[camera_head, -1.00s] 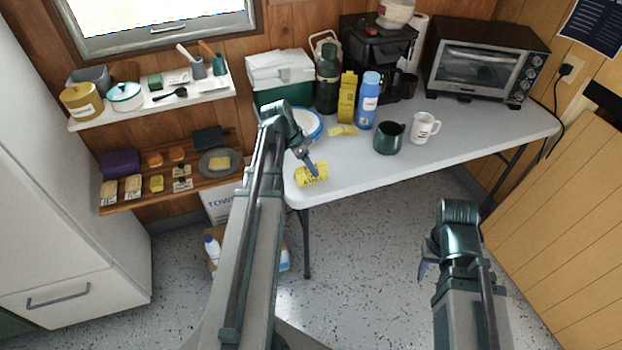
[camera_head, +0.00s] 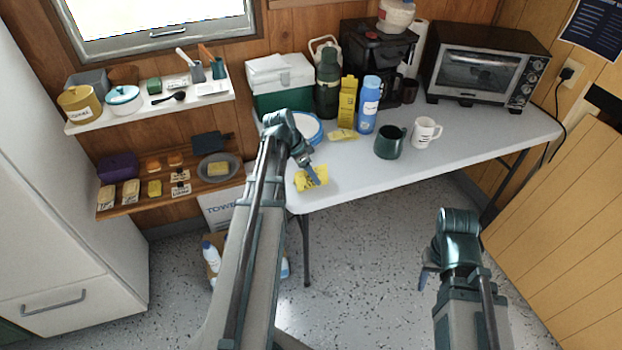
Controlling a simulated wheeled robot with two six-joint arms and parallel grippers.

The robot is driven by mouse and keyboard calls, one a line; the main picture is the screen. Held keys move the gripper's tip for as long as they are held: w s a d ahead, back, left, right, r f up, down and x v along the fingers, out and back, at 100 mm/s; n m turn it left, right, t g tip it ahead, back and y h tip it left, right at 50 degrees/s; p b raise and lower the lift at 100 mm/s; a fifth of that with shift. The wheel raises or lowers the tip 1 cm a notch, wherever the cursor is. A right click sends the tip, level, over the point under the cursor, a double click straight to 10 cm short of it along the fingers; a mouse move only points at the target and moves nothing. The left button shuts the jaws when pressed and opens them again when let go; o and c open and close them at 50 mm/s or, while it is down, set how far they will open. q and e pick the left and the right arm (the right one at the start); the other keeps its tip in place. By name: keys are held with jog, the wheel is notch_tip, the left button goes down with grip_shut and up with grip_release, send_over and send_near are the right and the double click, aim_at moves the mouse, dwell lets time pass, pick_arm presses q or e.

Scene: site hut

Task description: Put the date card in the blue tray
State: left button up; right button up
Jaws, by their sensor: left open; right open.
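A yellow piece with dark marks (camera_head: 303,182) lies at the table's front left edge. My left gripper (camera_head: 316,180) is over it, its open fingers overlapping it in the picture; contact cannot be told. Small white cards with dark print (camera_head: 180,190) stand on the lower wall shelf, and a flat white card (camera_head: 211,89) lies on the upper one. I cannot read which is the date card.
Blue-rimmed plates (camera_head: 308,129), a yellow packet (camera_head: 342,134), a blue bottle (camera_head: 367,105), a yellow carton (camera_head: 347,100), a dark green mug (camera_head: 390,142) and a white mug (camera_head: 426,132) stand behind. The table (camera_head: 350,178) is clear along its front middle.

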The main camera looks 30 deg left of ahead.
pick_arm(q)
grip_shut()
dwell(0.3)
jog(key=shift+r, duration=0.2)
pick_arm(e)
jog(key=shift+r, duration=0.2)
